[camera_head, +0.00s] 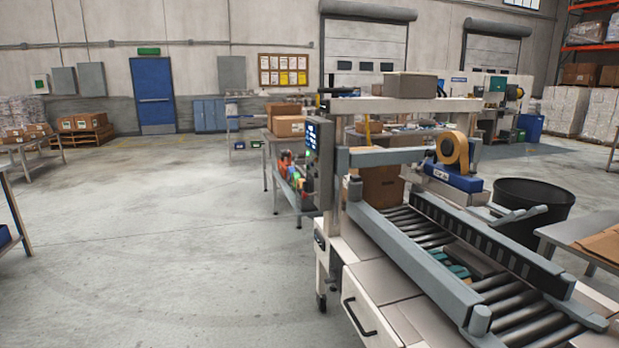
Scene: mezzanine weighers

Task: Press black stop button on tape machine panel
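The tape machine (385,285) stands at the right, close by, with a grey roller bed, side rails and a tan tape roll (452,150) on a blue head (452,179). A dark upright panel (321,160) is mounted at the machine's far left corner. It is seen at a steep angle, with a small lit blue display (311,137) on its left side. The black stop button cannot be made out at this angle and size. My gripper is not in view.
Open concrete floor (170,240) lies to the left of the machine. A bench with coloured items (293,172) and a cardboard box (290,125) stands behind the panel. A black bin (533,205) and a table (585,235) stand at the right.

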